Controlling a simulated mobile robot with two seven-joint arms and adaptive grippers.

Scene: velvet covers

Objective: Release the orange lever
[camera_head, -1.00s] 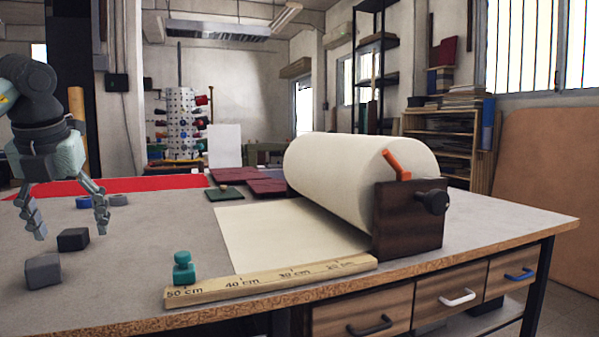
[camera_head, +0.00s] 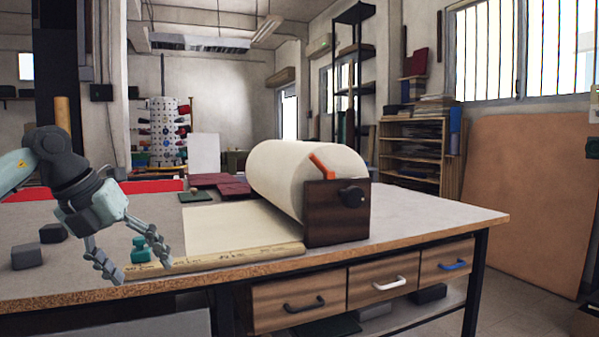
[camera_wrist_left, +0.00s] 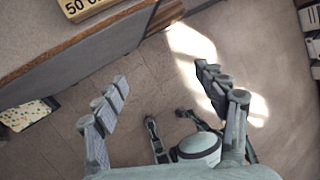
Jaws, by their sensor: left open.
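The orange lever (camera_head: 321,166) sticks up and leans left at the end of the large cream roll (camera_head: 300,170), above the dark wooden end block (camera_head: 337,212) with its black knob (camera_head: 352,196). My left gripper (camera_head: 142,272) is open and empty at the table's front edge, in front of the left end of the wooden ruler (camera_head: 230,257). It is well to the left of the lever and apart from it. In the left wrist view the open fingers (camera_wrist_left: 160,100) hang over bare floor. My right gripper is in no view.
A teal weight (camera_head: 141,249) stands by the ruler, partly behind my fingers. Two dark blocks, one grey (camera_head: 26,256), lie on the table's left. Burgundy folded cloths (camera_head: 222,185) lie behind the paper. Drawers (camera_head: 385,283) with handles are under the table edge.

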